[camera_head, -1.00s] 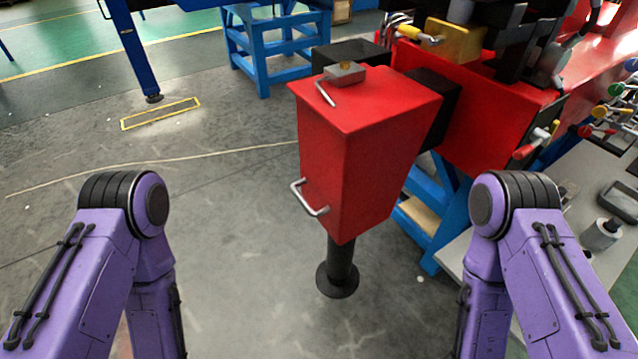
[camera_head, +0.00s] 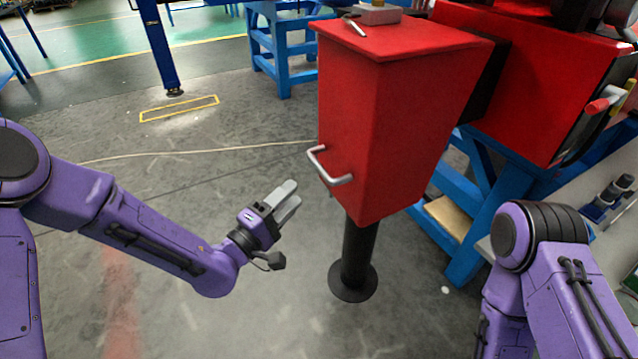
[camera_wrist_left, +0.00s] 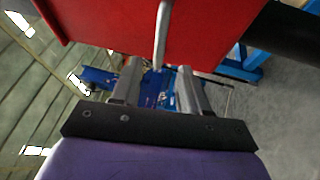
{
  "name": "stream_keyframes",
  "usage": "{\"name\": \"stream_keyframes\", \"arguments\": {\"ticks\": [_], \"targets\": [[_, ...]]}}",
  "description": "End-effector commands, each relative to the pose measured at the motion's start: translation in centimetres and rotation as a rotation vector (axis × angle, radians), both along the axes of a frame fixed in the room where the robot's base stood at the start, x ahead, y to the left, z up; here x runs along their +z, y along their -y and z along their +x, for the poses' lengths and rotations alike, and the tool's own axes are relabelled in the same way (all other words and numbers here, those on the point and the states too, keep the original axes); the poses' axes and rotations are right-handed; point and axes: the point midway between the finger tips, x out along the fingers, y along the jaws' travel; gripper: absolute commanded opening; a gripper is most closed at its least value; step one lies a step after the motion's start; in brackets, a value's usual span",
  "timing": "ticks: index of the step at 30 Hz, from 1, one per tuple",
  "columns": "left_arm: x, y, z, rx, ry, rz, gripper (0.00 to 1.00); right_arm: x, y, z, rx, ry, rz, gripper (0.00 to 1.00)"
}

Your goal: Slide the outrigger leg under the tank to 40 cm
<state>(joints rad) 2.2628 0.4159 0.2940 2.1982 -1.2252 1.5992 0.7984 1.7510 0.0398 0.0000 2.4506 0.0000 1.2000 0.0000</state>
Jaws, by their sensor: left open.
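The red tank (camera_head: 395,120) is a tapered box with a bent metal handle (camera_head: 330,168) low on its near face. The black leg (camera_head: 358,255) stands upright under it, with a round foot plate (camera_head: 352,284) on the floor. My left gripper (camera_head: 291,196) is open and empty, a little left of and below the handle. In the left wrist view, the metal handle (camera_wrist_left: 162,35) comes down from the red tank (camera_wrist_left: 100,28) in line with the gap between the fingers of my left gripper (camera_wrist_left: 156,75). I cannot tell how deep it lies. My right gripper is out of view.
A grey block with a lever (camera_head: 370,14) sits on the tank's top. A blue stand (camera_head: 470,235) is behind on the right. My right arm shows at the lower right. The concrete floor left of the leg is clear.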

Motion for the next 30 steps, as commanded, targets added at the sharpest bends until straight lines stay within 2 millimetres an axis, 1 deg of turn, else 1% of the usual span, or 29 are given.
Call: {"name": "stream_keyframes", "arguments": {"ticks": [2, 5, 13, 18, 21, 28, 29, 30], "targets": [[0.3, 0.1, 0.0, -0.013, -0.027, -0.053, 0.44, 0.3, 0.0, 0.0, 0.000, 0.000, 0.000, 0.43], [0.5, 0.7, 0.8, -0.018, -0.036, -0.063, 0.44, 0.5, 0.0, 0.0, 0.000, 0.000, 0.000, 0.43], [1.5, 4.0, 5.6, -0.015, -0.037, -0.058, 0.44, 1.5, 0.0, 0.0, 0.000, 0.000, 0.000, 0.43], [1.8, 5.5, 7.7, -0.015, -0.038, -0.058, 0.44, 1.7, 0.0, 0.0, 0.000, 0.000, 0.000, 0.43], [1.9, 5.8, 8.3, -0.012, -0.040, -0.059, 0.44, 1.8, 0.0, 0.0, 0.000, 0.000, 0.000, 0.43], [1.8, 5.9, 8.4, -0.013, -0.040, -0.058, 0.44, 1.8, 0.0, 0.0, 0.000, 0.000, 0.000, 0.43], [1.8, 5.9, 8.4, -0.013, -0.040, -0.058, 0.41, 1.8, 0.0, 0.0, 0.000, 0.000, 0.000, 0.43], [1.8, 5.9, 8.4, -0.013, -0.040, -0.058, 0.28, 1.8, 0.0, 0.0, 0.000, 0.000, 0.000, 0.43]]}}
